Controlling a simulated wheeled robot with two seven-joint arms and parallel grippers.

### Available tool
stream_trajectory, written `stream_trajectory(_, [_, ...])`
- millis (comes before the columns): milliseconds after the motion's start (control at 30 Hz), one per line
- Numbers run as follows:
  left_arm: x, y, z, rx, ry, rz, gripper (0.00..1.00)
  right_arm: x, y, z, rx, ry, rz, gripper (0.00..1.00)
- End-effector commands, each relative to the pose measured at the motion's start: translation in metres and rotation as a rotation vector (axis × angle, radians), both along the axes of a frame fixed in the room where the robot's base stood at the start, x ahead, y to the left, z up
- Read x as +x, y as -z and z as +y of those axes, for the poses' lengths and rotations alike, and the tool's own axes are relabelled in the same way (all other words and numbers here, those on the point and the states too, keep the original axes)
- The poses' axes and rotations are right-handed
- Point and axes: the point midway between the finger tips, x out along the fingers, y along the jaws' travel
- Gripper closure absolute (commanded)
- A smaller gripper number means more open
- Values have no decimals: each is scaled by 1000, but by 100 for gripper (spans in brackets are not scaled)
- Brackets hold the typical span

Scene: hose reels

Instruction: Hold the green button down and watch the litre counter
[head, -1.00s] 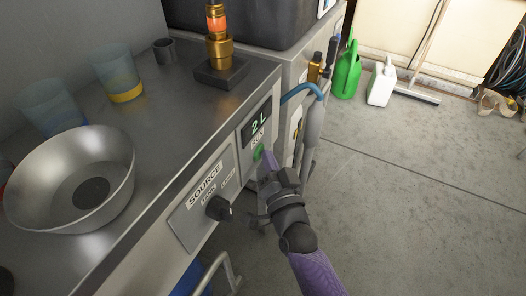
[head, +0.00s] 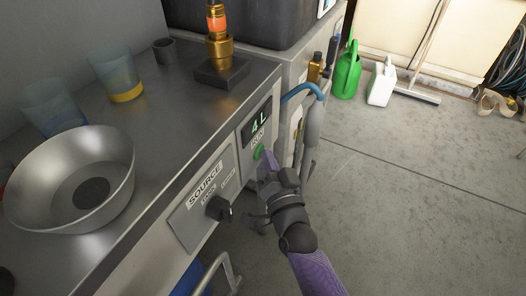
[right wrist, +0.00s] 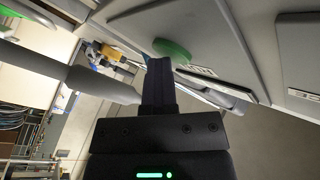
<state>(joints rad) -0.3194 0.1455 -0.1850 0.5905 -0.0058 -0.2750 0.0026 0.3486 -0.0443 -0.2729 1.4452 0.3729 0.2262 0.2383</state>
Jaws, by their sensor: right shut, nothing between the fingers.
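The green button (head: 258,153) sits under the word RUN on the front panel of the metal counter. The litre counter (head: 259,124) above it reads 4 L. My right gripper (head: 265,158) is shut and empty, its fingertips at the button. In the right wrist view the button (right wrist: 172,49) shows just beyond the closed fingertips (right wrist: 160,62); whether it is pressed in is hard to see, but the tips look to be touching it. My left gripper is not in view.
A black SOURCE knob (head: 218,208) is on the panel to the left. A metal bowl (head: 72,180) and clear cups stand on the counter. A blue hose with a grey nozzle (head: 314,124) hangs to the right. A green watering can (head: 347,72) stands on the floor.

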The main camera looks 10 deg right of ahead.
Motion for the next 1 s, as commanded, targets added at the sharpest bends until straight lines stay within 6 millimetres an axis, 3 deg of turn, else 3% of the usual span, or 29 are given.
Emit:
stream_trajectory(633, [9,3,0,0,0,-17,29,0,0,0,0,-1,-1,100])
stream_trajectory(1000, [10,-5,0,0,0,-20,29,-10,-1,-15,-1,-1,-1,100])
